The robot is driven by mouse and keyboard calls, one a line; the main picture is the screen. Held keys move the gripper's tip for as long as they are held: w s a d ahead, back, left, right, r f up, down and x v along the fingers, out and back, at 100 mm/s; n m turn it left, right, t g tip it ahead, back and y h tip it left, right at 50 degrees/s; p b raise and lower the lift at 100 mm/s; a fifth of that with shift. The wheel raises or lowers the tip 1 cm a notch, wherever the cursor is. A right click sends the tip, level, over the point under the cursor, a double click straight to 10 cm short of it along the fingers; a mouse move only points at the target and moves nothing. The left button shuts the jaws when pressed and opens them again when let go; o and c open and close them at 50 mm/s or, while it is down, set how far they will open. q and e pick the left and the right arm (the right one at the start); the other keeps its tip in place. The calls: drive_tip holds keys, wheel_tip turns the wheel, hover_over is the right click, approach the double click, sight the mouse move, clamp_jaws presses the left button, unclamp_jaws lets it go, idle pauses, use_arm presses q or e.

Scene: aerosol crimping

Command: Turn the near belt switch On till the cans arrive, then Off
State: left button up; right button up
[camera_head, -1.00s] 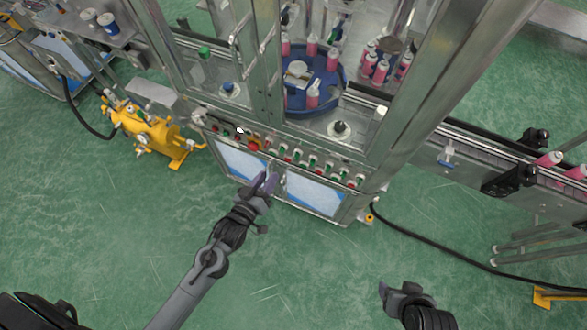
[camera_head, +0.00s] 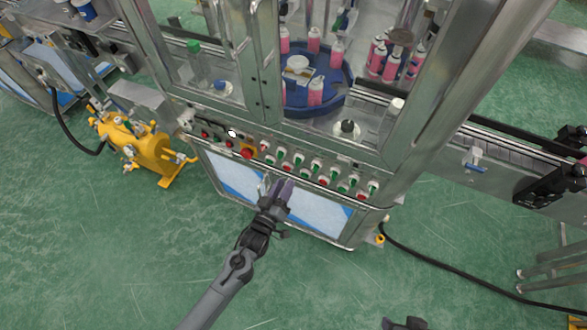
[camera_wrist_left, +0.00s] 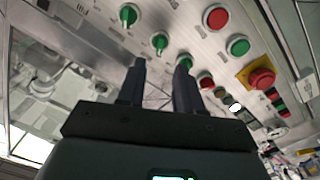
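The control panel (camera_head: 310,168) on the machine front carries several green rotary switches (camera_head: 300,160), with red and green round lamps or buttons among them. Labels are too small to read, so I cannot tell which is the near belt switch. My left gripper (camera_head: 276,182) is open and empty, below and in front of the panel. In the left wrist view its fingers (camera_wrist_left: 160,72) are apart, with a green switch (camera_wrist_left: 184,62) behind the right fingertip. Pink cans (camera_head: 316,90) stand on the blue turntable (camera_head: 295,112). My right gripper (camera_head: 405,323) barely shows at the bottom edge.
A red emergency stop (camera_head: 247,152) on a yellow plate sits left of the switches; it also shows in the left wrist view (camera_wrist_left: 262,79). A conveyor (camera_head: 500,150) runs off right. A yellow pump (camera_head: 145,150) stands left.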

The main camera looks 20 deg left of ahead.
sight(296, 165)
use_arm(q)
drive_tip(key=w, duration=0.8)
drive_tip(key=shift+d+b, duration=0.15)
drive_tip(key=shift+b, duration=0.2)
clamp_jaws()
